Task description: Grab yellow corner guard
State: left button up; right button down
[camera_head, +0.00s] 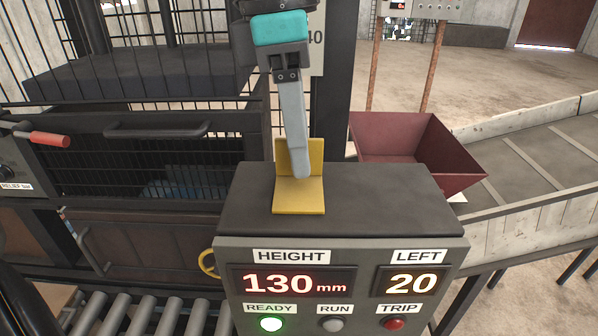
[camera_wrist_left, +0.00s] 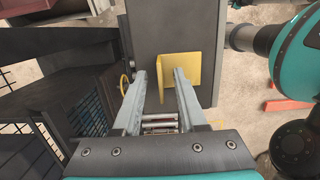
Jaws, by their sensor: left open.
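The yellow corner guard (camera_head: 298,202) is an L-shaped piece on the dark top of the control box (camera_head: 390,195). One plate lies flat and the other stands upright behind it. My left gripper (camera_head: 300,174) reaches down over the guard, its grey fingers overlapping both plates in the head view. In the left wrist view my left gripper (camera_wrist_left: 160,73) is open. The guard (camera_wrist_left: 198,68) shows between and beyond the fingertips, with the right fingertip overlapping it. I cannot tell whether either finger touches it. My right gripper is not in view.
The box front has a HEIGHT display reading 130 mm, a LEFT display reading 20, and a lit green READY lamp (camera_head: 271,324). A dark red hopper (camera_head: 420,150) stands behind right. A barred machine (camera_head: 150,150) is at left, with rollers (camera_head: 130,315) below.

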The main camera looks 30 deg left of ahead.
pick_arm(q)
jog(key=shift+c, duration=0.3)
grip_shut()
dwell(0.4)
